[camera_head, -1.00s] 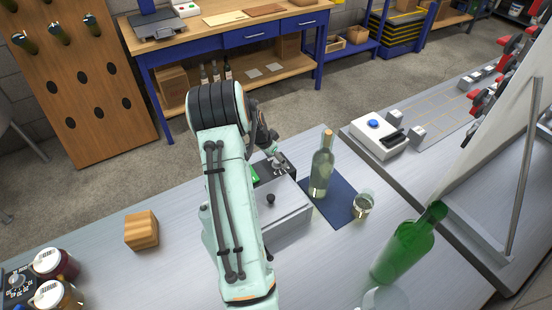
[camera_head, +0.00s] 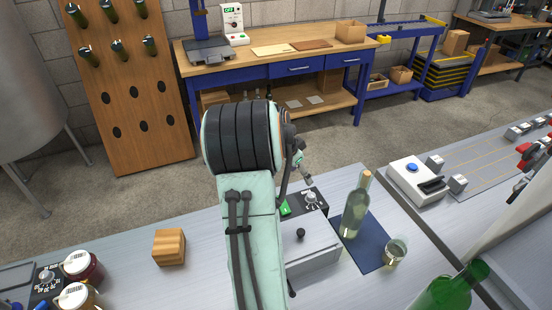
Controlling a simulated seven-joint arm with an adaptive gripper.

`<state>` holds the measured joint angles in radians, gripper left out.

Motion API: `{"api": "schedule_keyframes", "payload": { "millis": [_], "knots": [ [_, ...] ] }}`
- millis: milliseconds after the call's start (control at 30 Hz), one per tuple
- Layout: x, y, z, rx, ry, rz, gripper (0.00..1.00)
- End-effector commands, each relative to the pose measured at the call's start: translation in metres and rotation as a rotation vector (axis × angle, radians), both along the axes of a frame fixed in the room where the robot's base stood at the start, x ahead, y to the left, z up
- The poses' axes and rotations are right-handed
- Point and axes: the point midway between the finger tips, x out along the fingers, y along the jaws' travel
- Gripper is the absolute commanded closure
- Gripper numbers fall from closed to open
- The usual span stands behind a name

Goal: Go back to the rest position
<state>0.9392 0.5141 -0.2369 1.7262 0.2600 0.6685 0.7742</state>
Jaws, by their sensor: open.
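My gripper (camera_head: 306,175) shows only in part, as a small grey and pale green end past the right side of my dark-ribbed arm joint. It is above the table, beyond a small grey box with a black knob (camera_head: 301,235). The jaws are open, and I see nothing held in them. Much of the gripper is hidden behind my arm. A corked clear bottle (camera_head: 355,208) stands upright on a dark blue mat (camera_head: 371,252) to the right, apart from the gripper. A small glass (camera_head: 395,252) stands on the mat's front right part.
A wooden block (camera_head: 169,247) and two jars (camera_head: 82,268) stand on the left. A green bottle (camera_head: 440,295) is at the front right. A white device (camera_head: 415,182) stands on the right bench. The table between block and arm is clear.

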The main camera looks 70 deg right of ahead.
Motion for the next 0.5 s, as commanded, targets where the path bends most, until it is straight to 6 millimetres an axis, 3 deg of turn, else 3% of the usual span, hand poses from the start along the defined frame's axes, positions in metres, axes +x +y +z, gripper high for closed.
{"api": "schedule_keyframes", "payload": {
  "millis": [300,367,500],
  "knots": [
    [0.006,0.002,0.000,0.000,-0.001,0.014,0.46],
    [0.020,0.005,0.004,-0.009,-0.007,0.045,0.46],
    [0.083,0.030,0.049,-0.082,-0.083,0.193,0.46]
  ]
}}
